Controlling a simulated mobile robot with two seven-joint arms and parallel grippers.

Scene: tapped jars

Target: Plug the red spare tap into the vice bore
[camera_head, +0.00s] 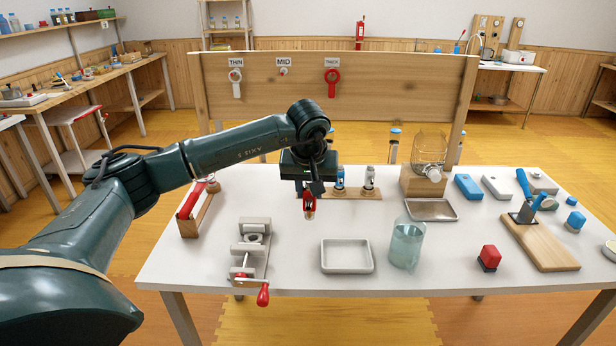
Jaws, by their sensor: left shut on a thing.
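My left gripper (309,192) hangs above the middle of the white table and is shut on the red tap (309,205). The tap points down, with a paler tip below its red part, and the gripper hides its top. The grey vice (251,250) stands at the front left of the table, with a red-knobbed handle at its near end. A round bore shows between its jaws. The tap is to the right of the vice and farther back, well apart from it. My right gripper is not in view.
A wooden rack (356,194) with blue and white taps stands just behind the tap. A white tray (347,256) and a glass jar (407,243) stand right of the vice. A wooden holder (196,213) with a red bar is at the left. The table is clear between vice and tray.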

